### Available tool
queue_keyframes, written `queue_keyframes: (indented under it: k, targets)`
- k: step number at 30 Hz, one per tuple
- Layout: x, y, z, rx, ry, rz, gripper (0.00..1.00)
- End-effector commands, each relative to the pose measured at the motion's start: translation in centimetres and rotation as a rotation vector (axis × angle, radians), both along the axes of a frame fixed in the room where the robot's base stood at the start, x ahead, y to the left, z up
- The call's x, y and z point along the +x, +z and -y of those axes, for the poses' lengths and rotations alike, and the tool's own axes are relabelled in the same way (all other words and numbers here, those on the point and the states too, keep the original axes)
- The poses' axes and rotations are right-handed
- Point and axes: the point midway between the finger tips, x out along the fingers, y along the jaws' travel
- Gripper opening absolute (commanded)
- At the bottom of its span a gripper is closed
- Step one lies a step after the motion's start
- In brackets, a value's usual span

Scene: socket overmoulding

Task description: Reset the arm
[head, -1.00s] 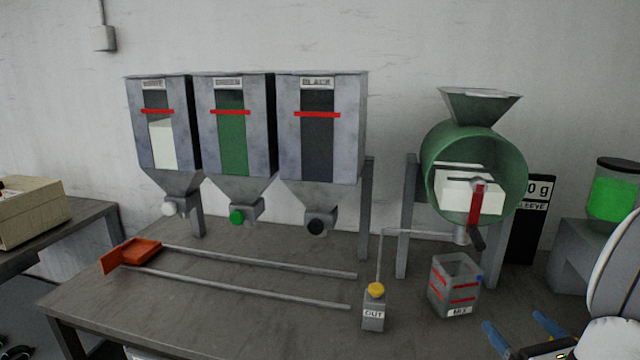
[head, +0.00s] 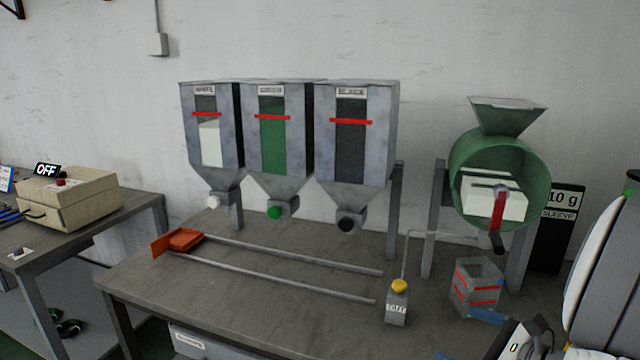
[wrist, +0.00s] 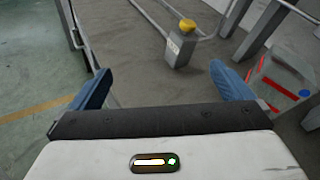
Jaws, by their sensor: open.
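My gripper (wrist: 165,88) is open and empty, its two blue fingers spread over the front part of the grey table in the wrist view. In the head view my gripper (head: 462,335) shows at the lower right, and one blue finger overlaps the bottom of the clear mix cup (head: 474,290). The cup also shows in the wrist view (wrist: 285,82), to the right of the right finger. I cannot tell whether the finger touches it. My arm enters from the right edge of the head view.
A post with a yellow button (head: 398,287) stands left of the cup. Two rails with an orange scoop (head: 180,240) lie under three hoppers (head: 290,130). A green drum mixer (head: 500,165) stands at right. A beige box (head: 70,198) labelled OFF sits on the left table.

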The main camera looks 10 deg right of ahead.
Motion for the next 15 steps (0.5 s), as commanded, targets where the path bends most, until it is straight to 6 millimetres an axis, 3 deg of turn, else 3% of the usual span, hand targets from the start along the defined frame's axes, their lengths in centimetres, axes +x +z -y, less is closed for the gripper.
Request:
queue_keyframes:
  k: [3, 7, 12, 15]
  targets:
    - [0.1, 1.1, -5.8, -0.159, 0.245, -0.051, 1.00]
    - [-1.4, 1.5, -11.8, -0.391, 0.557, -0.094, 1.00]
    - [-4.4, 2.0, -16.6, -0.727, 0.946, -0.094, 1.00]
    - [-6.0, 2.7, -18.0, -0.941, 1.162, -0.065, 1.00]
